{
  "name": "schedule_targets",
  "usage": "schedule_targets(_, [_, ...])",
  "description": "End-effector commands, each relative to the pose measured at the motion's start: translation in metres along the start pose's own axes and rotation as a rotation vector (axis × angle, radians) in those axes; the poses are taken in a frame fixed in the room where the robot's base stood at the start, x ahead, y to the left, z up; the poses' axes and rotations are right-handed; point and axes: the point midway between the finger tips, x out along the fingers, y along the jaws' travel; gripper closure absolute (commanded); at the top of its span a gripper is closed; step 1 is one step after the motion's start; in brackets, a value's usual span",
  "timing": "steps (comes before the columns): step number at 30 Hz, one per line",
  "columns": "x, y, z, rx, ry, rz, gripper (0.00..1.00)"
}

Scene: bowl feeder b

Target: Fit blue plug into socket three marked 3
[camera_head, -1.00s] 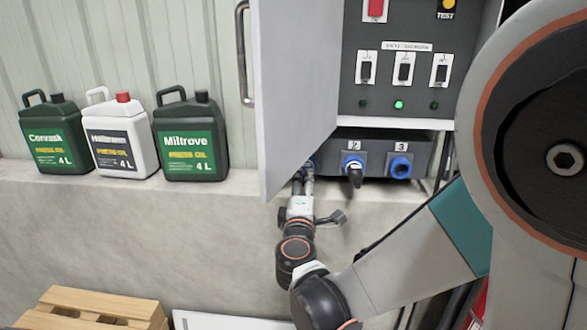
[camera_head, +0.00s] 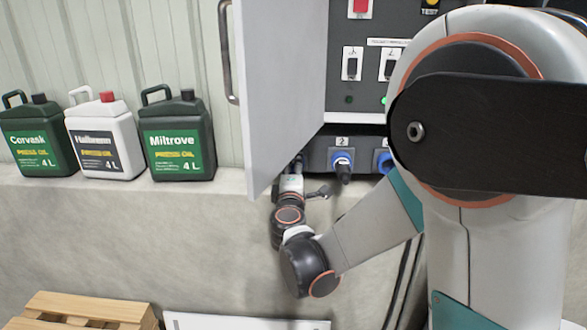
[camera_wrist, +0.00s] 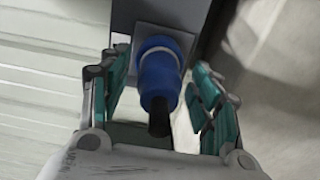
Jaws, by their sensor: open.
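In the wrist view a blue plug (camera_wrist: 158,84) with a black end sits in a blue collar on a light square plate, on a dark box. My gripper (camera_wrist: 162,80) is open, with its teal-padded fingers on either side of the plug; contact is not clear. In the head view my gripper (camera_head: 297,168) reaches up beside the cabinet door's lower edge, left of socket 2 (camera_head: 342,157), and the door partly hides it.
The open grey cabinet door (camera_head: 285,90) stands left of the switch panel (camera_head: 350,95). Several-litre oil jugs, including the Miltrove one (camera_head: 177,135), stand on the ledge (camera_head: 215,182) at left. A wooden pallet (camera_head: 85,308) lies below.

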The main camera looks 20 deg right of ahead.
Motion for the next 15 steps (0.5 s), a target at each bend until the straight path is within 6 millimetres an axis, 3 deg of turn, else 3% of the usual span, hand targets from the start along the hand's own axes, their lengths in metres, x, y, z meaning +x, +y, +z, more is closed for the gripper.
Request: schedule_targets(15, [0.0086, 0.0002, 0.0000, 0.000, 0.000, 0.000, 0.43])
